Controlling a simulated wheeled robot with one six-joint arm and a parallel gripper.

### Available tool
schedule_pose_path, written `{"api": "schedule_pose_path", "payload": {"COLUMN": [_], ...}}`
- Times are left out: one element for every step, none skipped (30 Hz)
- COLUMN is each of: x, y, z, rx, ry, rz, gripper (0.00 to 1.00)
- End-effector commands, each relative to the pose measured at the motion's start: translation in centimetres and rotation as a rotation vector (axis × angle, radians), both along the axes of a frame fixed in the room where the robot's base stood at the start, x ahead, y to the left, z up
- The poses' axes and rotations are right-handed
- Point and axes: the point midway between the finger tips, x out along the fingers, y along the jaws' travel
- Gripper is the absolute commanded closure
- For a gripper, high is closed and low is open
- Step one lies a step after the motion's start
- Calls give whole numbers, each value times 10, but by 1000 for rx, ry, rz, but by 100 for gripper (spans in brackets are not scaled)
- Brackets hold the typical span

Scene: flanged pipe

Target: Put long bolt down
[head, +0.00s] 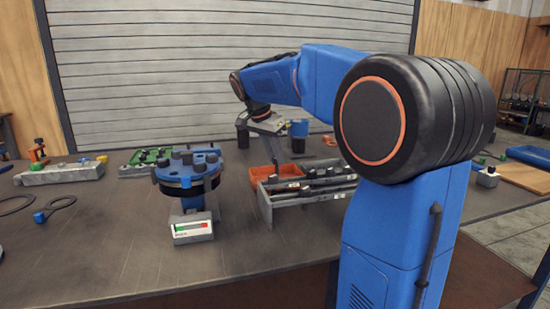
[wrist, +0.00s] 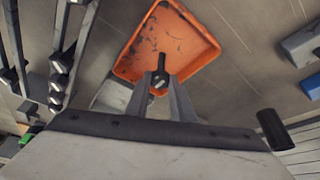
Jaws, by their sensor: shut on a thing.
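My gripper (wrist: 160,84) is shut on the long bolt (wrist: 161,63), a dark shank with a grey head between the fingertips in the wrist view. The bolt shows against the orange tray (wrist: 194,38); the gap between bolt and tray floor cannot be judged. In the head view my gripper (head: 274,150) points down at the orange tray (head: 261,174), which is partly hidden behind a grey rack. The bolt cannot be made out in the head view. A flanged pipe (head: 187,172) with a blue top and several dark bolts stands left of the tray.
The grey rack (head: 266,208) holding several dark tools stands in front of the tray; its bars show at left in the wrist view. A box with a red and green display (head: 192,232) sits before the pipe.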

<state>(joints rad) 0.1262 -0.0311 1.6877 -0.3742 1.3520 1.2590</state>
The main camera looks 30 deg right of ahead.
Motion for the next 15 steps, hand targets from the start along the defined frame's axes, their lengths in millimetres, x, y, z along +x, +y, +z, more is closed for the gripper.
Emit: {"api": "schedule_pose_path", "payload": {"x": [0,0,0,0,0,0,0,0,0,0,0,0,0,0,0], "y": [0,0,0,0,0,0,0,0,0,0,0,0,0,0,0], "z": [-4,-5,-5,-5,-5,-5,-5,-5,-5,-6,-6,-7,-7,-7,-7], "rx": [0,-1,-1,0,0,0,-1,-1,0,0,0,0,0,0,0], "ry": [-1,-1,-2,-2,-2,-2,-2,-2,-1,-1,-1,-1,-1,-1,-1], "rz": [0,0,1,0,0,0,1,1,0,0,0,0,0,0,0], "gripper": [100,100,100,100,100,100,100,100,100,100,100,100,74,67,60]}}
